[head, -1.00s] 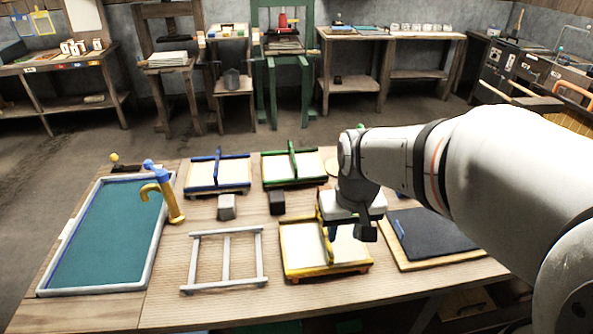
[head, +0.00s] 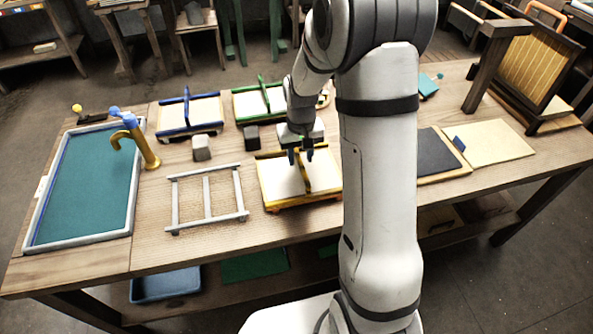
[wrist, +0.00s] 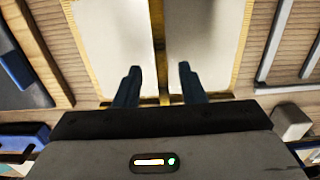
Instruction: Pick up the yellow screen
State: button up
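The yellow screen (head: 275,182) lies flat on the wooden table, a pale sheet in a yellow frame with a raised yellow bar across its middle. My gripper (head: 301,155) is above its far part, near the bar. In the wrist view the pale panels of the yellow screen (wrist: 112,45) fill the upper middle. The bar runs between the two dark fingers of my gripper (wrist: 159,72), which are apart with nothing held between them. I cannot tell how far above the screen the fingertips are.
Blue (head: 188,113) and green (head: 258,102) screens lie behind. A grey slotted frame (head: 206,197) is to the left, near a large teal tray (head: 82,187). Small grey (head: 201,147) and black (head: 251,136) blocks stand close by. A dark slate board (head: 435,155) lies to the right.

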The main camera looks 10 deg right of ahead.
aim_at(300, 159)
notch_tip(300, 159, down, 4)
jog(key=shift+s+a+r, duration=0.1)
jog(key=shift+s, duration=0.05)
jog(key=shift+c, duration=0.6)
grip_shut()
